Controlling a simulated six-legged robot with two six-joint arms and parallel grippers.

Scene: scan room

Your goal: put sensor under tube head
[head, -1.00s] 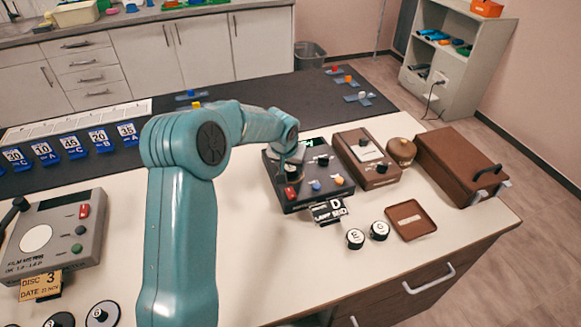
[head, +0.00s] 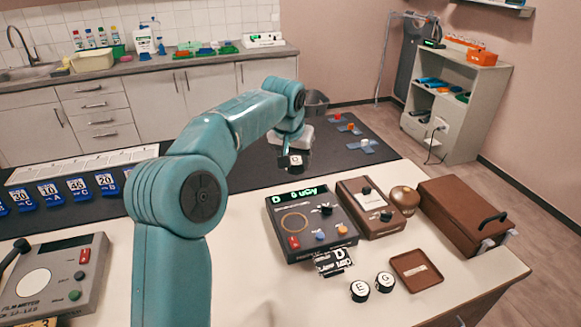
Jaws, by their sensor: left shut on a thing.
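My left gripper (head: 293,149) is shut on a small black piece with a white label, which looks like the sensor (head: 291,162). It holds this piece in the air behind the dark meter box, over the black mat. The meter box (head: 311,226) has a lit green display, a bare ring outline on its top, and red, blue and orange buttons. A black tag (head: 333,262) stands at its front edge. I cannot make out a tube head for certain. My right gripper is not in view.
Two round black pieces, E (head: 360,291) and G (head: 385,282), lie beside a brown tray (head: 416,271). A brown control box (head: 377,207), a round brown pot (head: 405,199) and a brown case (head: 462,212) stand right. A grey film meter (head: 50,277) is at left.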

